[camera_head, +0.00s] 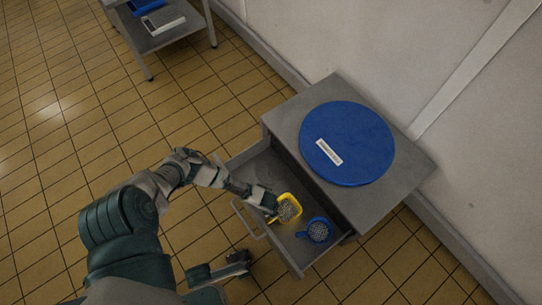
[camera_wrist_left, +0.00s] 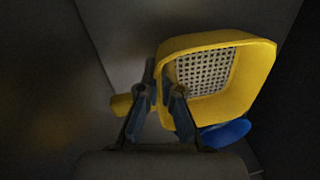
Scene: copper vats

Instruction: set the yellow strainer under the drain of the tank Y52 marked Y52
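The yellow strainer (camera_head: 289,208) with its grey mesh is inside the open drawer, and it fills much of the left wrist view (camera_wrist_left: 262,75) at a tilt. My left gripper (camera_head: 267,199) reaches down into the drawer at the strainer. In the left wrist view its fingers (camera_wrist_left: 163,82) are close together, with the near-left yellow rim between them, and look shut on it. The short yellow handle sticks out left behind the fingers. My right gripper (camera_head: 222,268) is low in the head view, outside the drawer; its finger opening is unclear. No tank or drain is in view.
A blue strainer (camera_head: 318,231) lies close beside the yellow one in the drawer (camera_head: 253,167). The grey cabinet (camera_head: 392,205) bears a round blue lid (camera_head: 362,132) with a white label. A wall stands behind. A shelved table (camera_head: 165,32) is far left; tiled floor between is clear.

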